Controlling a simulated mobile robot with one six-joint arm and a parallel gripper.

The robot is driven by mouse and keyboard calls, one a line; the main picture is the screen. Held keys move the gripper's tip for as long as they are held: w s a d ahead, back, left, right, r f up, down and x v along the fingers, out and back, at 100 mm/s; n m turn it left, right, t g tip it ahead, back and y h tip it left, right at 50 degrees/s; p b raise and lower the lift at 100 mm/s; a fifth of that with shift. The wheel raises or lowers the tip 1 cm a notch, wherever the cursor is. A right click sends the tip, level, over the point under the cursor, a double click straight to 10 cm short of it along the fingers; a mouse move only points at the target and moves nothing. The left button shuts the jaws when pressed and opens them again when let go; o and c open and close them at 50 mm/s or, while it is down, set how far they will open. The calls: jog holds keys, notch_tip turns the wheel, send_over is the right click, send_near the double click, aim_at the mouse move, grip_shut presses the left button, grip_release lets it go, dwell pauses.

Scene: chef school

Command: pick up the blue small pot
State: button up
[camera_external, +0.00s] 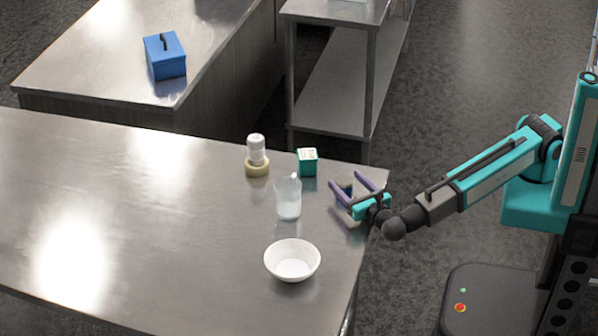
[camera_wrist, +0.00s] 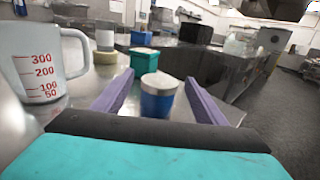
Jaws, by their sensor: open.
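The blue small pot (camera_wrist: 158,103) is a short blue cylinder with a pale top, upright on the metal table. In the wrist view it stands between the two purple fingers of my gripper (camera_wrist: 158,78), with gaps visible on both sides. In the external view my gripper (camera_external: 349,180) is open, low over the right end of the table. Its fingers point away from my arm and lie on either side of the pot (camera_external: 345,187), which is small and partly hidden there.
A clear measuring cup (camera_external: 288,199) stands left of my gripper; its scale shows in the wrist view (camera_wrist: 38,65). A teal box (camera_external: 307,163) and a white bottle in a yellowish ring (camera_external: 257,160) stand behind. A white bowl (camera_external: 292,262) is in front. The table's left is clear.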

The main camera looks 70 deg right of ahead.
aim_at(348, 183)
dwell(0.4)
jog(key=c, duration=1.2)
jog(key=shift+c, duration=0.2)
jog(key=shift+r, duration=0.15)
jog(key=shift+r+b, duration=0.9)
jog(key=shift+r, duration=3.95)
